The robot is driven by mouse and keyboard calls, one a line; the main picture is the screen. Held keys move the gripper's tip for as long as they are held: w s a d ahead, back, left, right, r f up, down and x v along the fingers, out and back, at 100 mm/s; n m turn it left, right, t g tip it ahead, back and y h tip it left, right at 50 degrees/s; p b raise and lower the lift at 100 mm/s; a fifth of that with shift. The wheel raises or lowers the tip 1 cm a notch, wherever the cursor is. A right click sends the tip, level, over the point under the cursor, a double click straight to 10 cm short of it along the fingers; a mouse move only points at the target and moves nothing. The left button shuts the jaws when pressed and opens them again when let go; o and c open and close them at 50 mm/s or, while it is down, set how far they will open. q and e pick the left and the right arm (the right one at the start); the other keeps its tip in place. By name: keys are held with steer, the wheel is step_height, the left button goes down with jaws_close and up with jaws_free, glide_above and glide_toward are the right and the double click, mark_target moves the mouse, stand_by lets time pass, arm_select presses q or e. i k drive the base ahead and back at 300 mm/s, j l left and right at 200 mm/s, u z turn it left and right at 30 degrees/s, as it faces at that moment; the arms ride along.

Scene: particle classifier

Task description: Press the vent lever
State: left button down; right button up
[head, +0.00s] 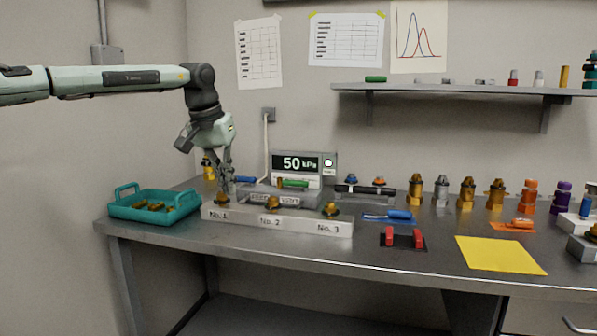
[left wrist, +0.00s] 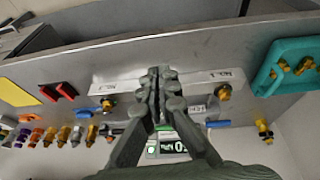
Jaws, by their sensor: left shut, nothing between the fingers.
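My left gripper (head: 225,186) points down over the left end of the pale block labelled No. 1, No. 2 and No. 3 (head: 255,229). Its fingers are shut and empty; they also show in the left wrist view (left wrist: 158,78). A blue handle (head: 245,180) lies just right of the fingertips and shows in the wrist view (left wrist: 218,123). A green handle (head: 292,183) sits on a grey unit behind the block. A pressure display (head: 296,163) reads 50 kPa. My right gripper is out of view.
A teal tray (head: 122,210) with brass pieces stands at the left. A black-and-red stand (head: 402,240), a yellow sheet (head: 499,254) and several fittings (head: 467,193) occupy the right. A wall shelf (head: 455,89) hangs above. The front table edge is mostly clear.

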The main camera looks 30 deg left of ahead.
mark_target(305, 184)
steer(key=i+j, duration=0.2)
steer(key=i, duration=0.25)
steer(key=i+j, duration=0.25)
steer(key=i, duration=0.2)
steer(key=i+j, duration=0.2)
steer(key=i, duration=0.25)
